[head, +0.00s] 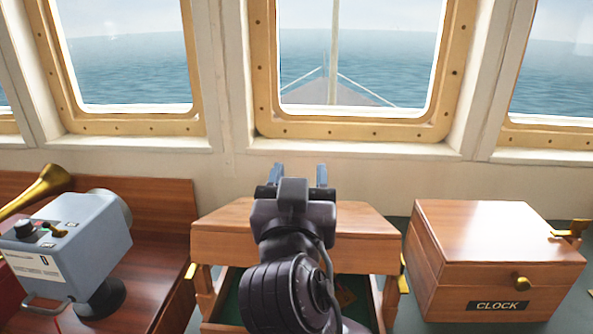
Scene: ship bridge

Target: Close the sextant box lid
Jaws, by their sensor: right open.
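The wooden sextant box (212,328) stands at the bottom middle. Its lid (362,243) is partly raised, with a gap below its front edge where the dark green inside shows. My right gripper (298,175) is open and empty, its two fingers pointing away toward the window wall. The gripper and its arm cover the middle of the lid and much of the box's inside. I cannot tell whether the gripper touches the lid. My left gripper is not in view.
A closed wooden box labelled CLOCK (494,263) stands close on the right. The window wall (330,185) rises behind the box.

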